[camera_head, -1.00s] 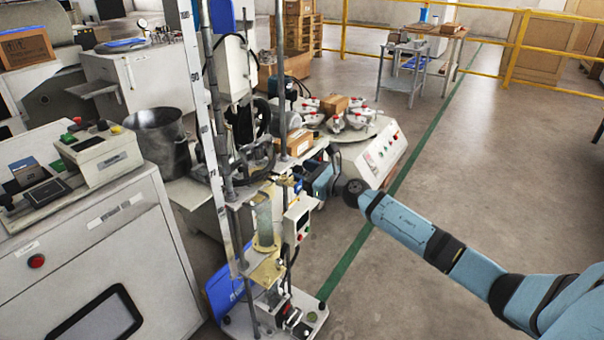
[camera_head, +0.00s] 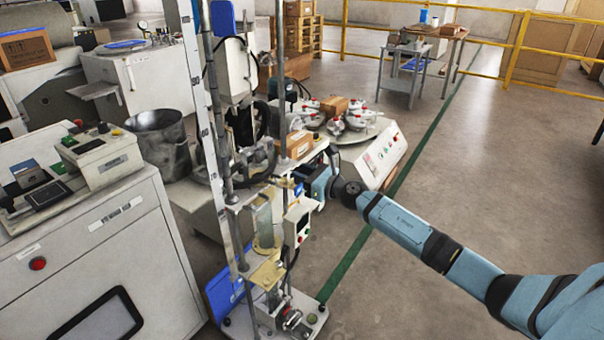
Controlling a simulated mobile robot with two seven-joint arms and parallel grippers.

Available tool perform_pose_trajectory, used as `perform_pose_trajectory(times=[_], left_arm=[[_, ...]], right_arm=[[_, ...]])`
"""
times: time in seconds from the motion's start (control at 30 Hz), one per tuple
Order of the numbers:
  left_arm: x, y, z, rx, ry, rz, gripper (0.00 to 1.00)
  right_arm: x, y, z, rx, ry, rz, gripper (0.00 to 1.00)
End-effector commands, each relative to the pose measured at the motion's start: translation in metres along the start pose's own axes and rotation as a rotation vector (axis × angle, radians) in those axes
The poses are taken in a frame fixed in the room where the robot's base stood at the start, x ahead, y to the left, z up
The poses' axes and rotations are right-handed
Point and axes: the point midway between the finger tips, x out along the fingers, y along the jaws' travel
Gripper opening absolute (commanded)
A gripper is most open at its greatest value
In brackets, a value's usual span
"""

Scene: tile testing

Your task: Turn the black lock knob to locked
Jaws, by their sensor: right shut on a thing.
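My right gripper (camera_head: 300,178) reaches in from the right to the tall test stand (camera_head: 205,130). Its blue body is just right of the stand's thin post, and its fingers are shut at a small part beside the post, where the black lock knob is. The fingers and gripper body cover the knob, so its shape and the way it points cannot be told. Below the gripper the stand carries a clear cylinder (camera_head: 263,222) and a white control box (camera_head: 298,222). My left gripper is not in view.
A white machine with a round turntable (camera_head: 362,135) stands behind my right wrist. A cardboard box (camera_head: 298,144) is just above the gripper. A metal bucket (camera_head: 160,140) and a grey cabinet (camera_head: 90,250) are at the left. The floor at the right is open.

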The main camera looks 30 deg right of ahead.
Motion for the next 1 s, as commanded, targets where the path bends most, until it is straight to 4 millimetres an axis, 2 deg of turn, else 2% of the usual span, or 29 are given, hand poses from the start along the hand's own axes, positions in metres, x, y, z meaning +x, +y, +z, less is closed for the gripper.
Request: perform_pose_trajectory(times=[0.27,0.83,1.0], left_arm=[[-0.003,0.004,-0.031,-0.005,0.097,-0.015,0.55],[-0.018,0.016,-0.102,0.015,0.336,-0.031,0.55],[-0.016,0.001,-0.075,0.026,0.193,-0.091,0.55]], right_arm=[[0.000,-0.001,0.004,0.198,0.008,0.000,0.08],[0.000,0.000,0.005,0.740,0.025,0.002,0.08],[0.000,-0.001,0.005,0.900,0.031,0.003,0.08]])
